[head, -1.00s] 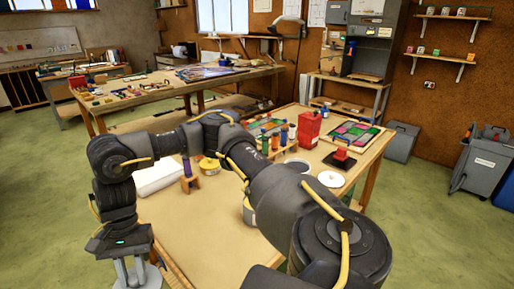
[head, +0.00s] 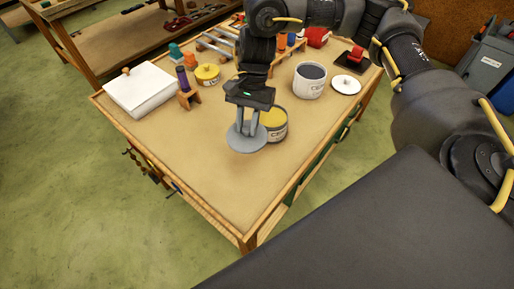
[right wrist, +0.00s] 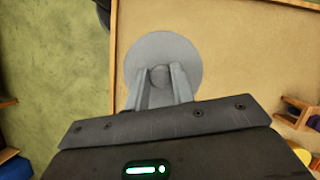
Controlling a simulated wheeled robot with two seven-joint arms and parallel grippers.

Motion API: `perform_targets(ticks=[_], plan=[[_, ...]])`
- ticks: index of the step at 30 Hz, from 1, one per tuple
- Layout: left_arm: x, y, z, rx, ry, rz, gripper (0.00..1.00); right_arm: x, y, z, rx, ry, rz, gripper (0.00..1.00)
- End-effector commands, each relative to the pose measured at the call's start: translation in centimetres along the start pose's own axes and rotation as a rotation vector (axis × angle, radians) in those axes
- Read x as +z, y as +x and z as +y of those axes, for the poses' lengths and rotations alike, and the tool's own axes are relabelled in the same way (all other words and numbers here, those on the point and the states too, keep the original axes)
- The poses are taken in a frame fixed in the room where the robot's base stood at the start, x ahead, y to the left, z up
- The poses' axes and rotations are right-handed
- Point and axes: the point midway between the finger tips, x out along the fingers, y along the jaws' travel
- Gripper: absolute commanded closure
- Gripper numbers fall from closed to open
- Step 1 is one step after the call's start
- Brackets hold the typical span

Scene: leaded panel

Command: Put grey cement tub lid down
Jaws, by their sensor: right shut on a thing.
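The grey cement tub lid (head: 246,143) is a flat round disc with a knob, low over the front part of the table or touching it; I cannot tell which. My right gripper (head: 247,129) points down and is shut on its knob. In the right wrist view the lid (right wrist: 163,50) is between and beyond the fingers (right wrist: 160,78). Just behind and right of the lid stands a cement tub (head: 274,122) with a yellow top, partly hidden by the gripper. An open tub with grey contents (head: 310,80) stands farther right. My left gripper is not in view.
A white lid (head: 346,85) lies right of the open tub. A purple bottle on a wooden stand (head: 188,98), a yellow tin (head: 207,74) and a white box (head: 140,88) are at the left. The table front (head: 225,195) is clear.

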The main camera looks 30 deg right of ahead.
Motion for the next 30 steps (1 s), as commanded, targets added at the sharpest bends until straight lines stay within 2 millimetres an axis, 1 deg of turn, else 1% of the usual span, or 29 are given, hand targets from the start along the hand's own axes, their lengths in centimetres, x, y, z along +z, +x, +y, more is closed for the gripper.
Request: perform_targets(ticks=[4,7,12,18,21,24,30], plan=[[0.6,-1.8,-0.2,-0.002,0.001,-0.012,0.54,0.2,0.8,2.0,-0.014,0.06,-0.001,0.98],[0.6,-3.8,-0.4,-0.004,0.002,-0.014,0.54,0.8,2.0,4.0,-0.039,0.138,0.002,0.98],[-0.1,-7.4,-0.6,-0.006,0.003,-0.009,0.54,2.8,3.9,8.1,-0.111,0.316,0.006,0.98],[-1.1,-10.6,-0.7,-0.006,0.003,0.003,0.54,5.5,4.5,12.3,-0.203,0.518,0.004,0.98],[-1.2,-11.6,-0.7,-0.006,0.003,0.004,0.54,6.5,4.4,13.8,-0.238,0.594,0.002,0.98],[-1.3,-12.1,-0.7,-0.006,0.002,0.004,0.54,7.1,4.3,14.8,-0.264,0.646,0.0,0.98],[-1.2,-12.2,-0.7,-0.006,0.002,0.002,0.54,7.5,4.4,15.4,-0.281,0.683,0.0,0.98]])
